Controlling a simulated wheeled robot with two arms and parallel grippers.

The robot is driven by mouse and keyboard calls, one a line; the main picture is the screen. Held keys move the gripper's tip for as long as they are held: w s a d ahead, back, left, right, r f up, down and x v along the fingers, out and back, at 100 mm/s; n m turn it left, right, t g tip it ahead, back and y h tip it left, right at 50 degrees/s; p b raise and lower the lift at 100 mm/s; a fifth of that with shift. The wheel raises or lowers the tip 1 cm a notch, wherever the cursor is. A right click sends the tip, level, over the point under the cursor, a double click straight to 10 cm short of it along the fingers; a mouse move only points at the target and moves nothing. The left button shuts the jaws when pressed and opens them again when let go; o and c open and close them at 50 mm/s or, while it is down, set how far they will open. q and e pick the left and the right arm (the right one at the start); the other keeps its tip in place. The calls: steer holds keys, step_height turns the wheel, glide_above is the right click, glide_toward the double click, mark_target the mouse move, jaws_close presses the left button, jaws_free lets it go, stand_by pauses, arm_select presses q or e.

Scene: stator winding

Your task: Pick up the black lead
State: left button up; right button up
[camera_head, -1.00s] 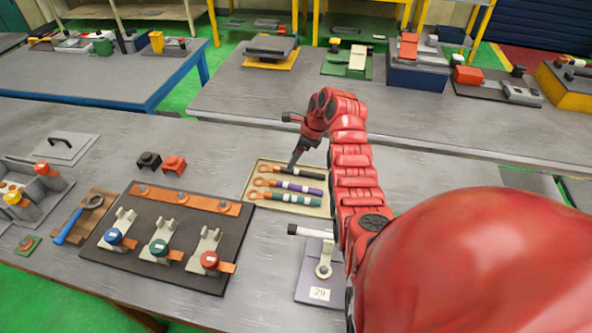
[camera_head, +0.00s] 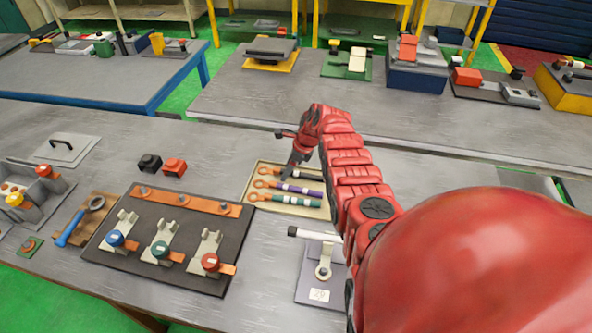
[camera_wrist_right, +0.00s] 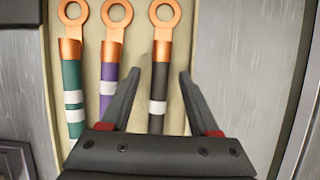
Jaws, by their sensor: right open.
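The black lead (camera_wrist_right: 159,75) has a copper ring end and a white band. It lies in a shallow beige tray (camera_wrist_right: 190,30), and in the head view its ring end (camera_head: 264,170) shows while my right gripper covers part of its body. My right gripper (camera_wrist_right: 158,74) is open, with one finger on each side of the black lead; I cannot tell if they touch it. In the head view this gripper (camera_head: 289,172) is low over the tray. My left gripper is not in view.
A purple lead (camera_wrist_right: 108,75) and a green lead (camera_wrist_right: 71,80) lie beside the black one in the tray. A dark terminal board (camera_head: 190,272) stands left of the tray. A plate with a lever (camera_head: 318,284) is in front of it.

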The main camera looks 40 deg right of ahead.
steer(key=shift+c, duration=0.2)
jaws_close()
steer(key=shift+r, duration=0.2)
